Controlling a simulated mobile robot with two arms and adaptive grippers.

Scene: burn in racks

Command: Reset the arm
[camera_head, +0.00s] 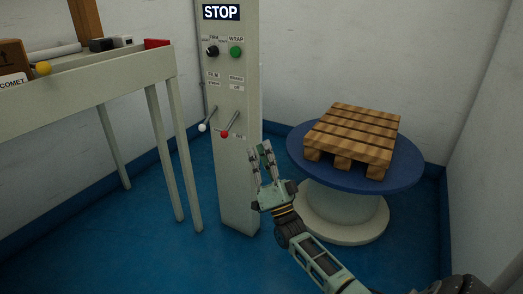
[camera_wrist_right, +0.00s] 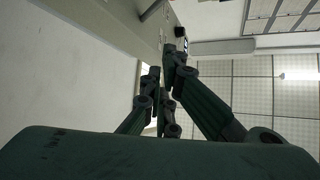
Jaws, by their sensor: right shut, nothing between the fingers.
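My right arm reaches in from the lower right in the head view. Its pale green gripper (camera_head: 260,153) points up in front of the control column (camera_head: 241,190), below and right of the red-knobbed lever (camera_head: 225,133). The gripper is shut and holds nothing. In the right wrist view the dark fingers of the right gripper (camera_wrist_right: 167,75) come together near the middle, with nothing between them. Whether the fingertips touch the column cannot be told. My left gripper is not in view.
A wooden pallet (camera_head: 352,135) lies on a round blue turntable (camera_head: 408,176) to the right. A pale table (camera_head: 100,85) with a cardboard box (camera_head: 12,60) and small items stands left. The column carries a STOP sign (camera_head: 221,12), knobs and a white-knobbed lever (camera_head: 203,127). Blue floor is clear at front left.

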